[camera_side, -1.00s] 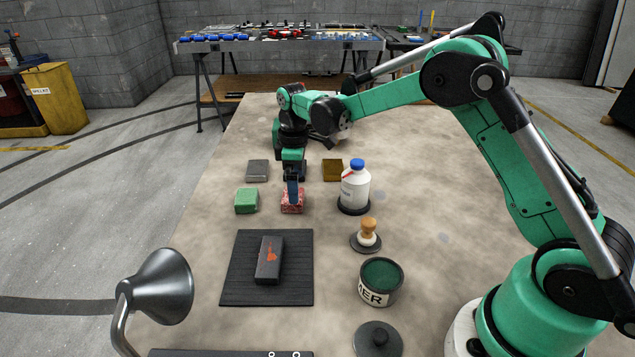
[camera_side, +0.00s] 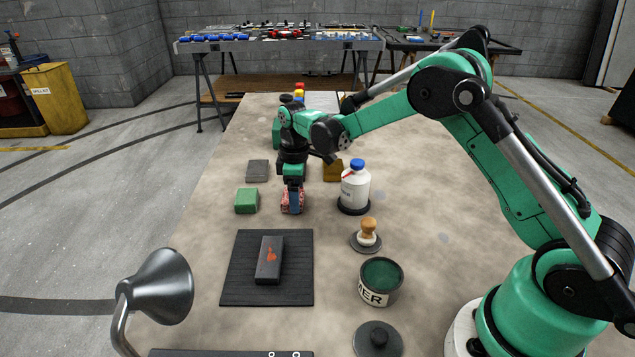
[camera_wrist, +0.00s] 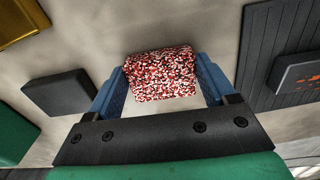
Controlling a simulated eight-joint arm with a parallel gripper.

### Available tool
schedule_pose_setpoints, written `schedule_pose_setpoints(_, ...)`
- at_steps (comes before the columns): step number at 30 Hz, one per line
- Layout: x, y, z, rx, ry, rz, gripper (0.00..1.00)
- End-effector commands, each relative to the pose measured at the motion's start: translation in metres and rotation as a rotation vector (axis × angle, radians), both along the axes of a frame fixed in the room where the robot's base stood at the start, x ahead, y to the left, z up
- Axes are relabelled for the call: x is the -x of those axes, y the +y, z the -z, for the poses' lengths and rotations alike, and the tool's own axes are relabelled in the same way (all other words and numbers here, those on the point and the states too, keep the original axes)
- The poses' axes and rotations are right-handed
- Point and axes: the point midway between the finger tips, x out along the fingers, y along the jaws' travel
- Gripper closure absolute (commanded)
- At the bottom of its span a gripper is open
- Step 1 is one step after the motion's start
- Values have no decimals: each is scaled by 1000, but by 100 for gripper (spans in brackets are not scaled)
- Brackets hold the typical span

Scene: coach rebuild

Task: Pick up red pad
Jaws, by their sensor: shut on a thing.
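The red pad (camera_side: 286,204) is a small block speckled red and white. It sits on the table between the green and the gold-brown blocks in the side view. My gripper (camera_side: 293,207) is lowered over it, with a blue finger in front of it. In the wrist view the pad (camera_wrist: 161,74) lies between the two blue fingers of my gripper (camera_wrist: 162,84), which are shut on its sides. I cannot tell any gap between the pad and the table.
A green block (camera_side: 246,201), a grey block (camera_side: 257,170) and a gold-brown block (camera_side: 333,170) stand close by. A white bottle (camera_side: 355,188) with a blue cap is just right. A black mat (camera_side: 235,285) holding a dark box (camera_side: 268,260) lies in front.

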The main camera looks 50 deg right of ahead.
Motion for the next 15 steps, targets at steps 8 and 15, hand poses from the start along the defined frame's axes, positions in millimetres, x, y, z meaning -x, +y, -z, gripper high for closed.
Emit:
schedule_pose_setpoints(8, 0, 0, -20, 0, 0, 0, 72)
schedule_pose_setpoints(15, 1, 0, -90, 0, 0, 0, 72)
